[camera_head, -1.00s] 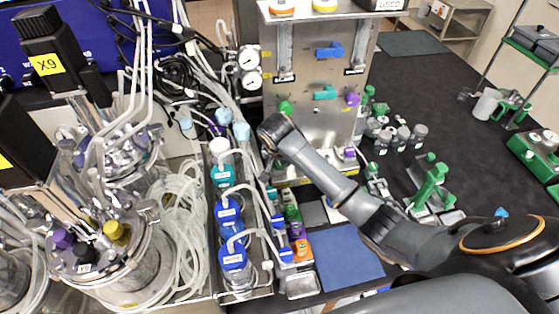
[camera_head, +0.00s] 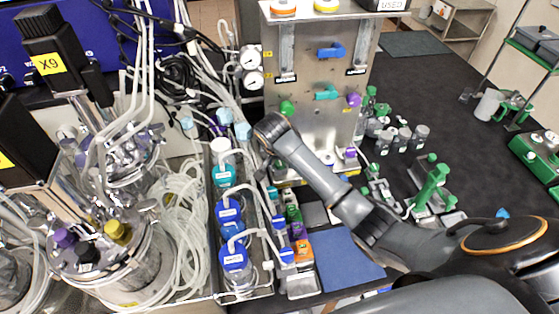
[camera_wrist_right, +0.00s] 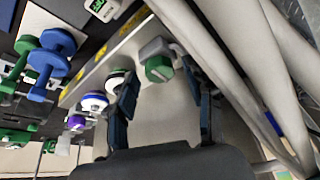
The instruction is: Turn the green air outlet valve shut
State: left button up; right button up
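The green air outlet valve is probably the green knob (camera_head: 287,107) low on the left of the upright metal panel (camera_head: 305,75). In the right wrist view a green knob (camera_wrist_right: 158,68) on a grey fitting lies ahead, between my finger tips in the picture; contact cannot be told. My right gripper (camera_wrist_right: 161,80) is open with its two dark fingers apart and nothing held. In the head view my right wrist is just below and left of the green knob, and its fingers are mostly hidden. My left gripper is not in view.
The panel also bears a blue handle (camera_head: 330,51), a teal handle (camera_head: 326,93) and a purple knob (camera_head: 353,100). Tubing and blue-capped bottles (camera_head: 229,211) crowd the left side. In the wrist view, pale tubes (camera_wrist_right: 240,70) pass close to the right finger.

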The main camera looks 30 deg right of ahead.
jog(key=v, duration=1.2)
jog(key=shift+s, duration=0.1)
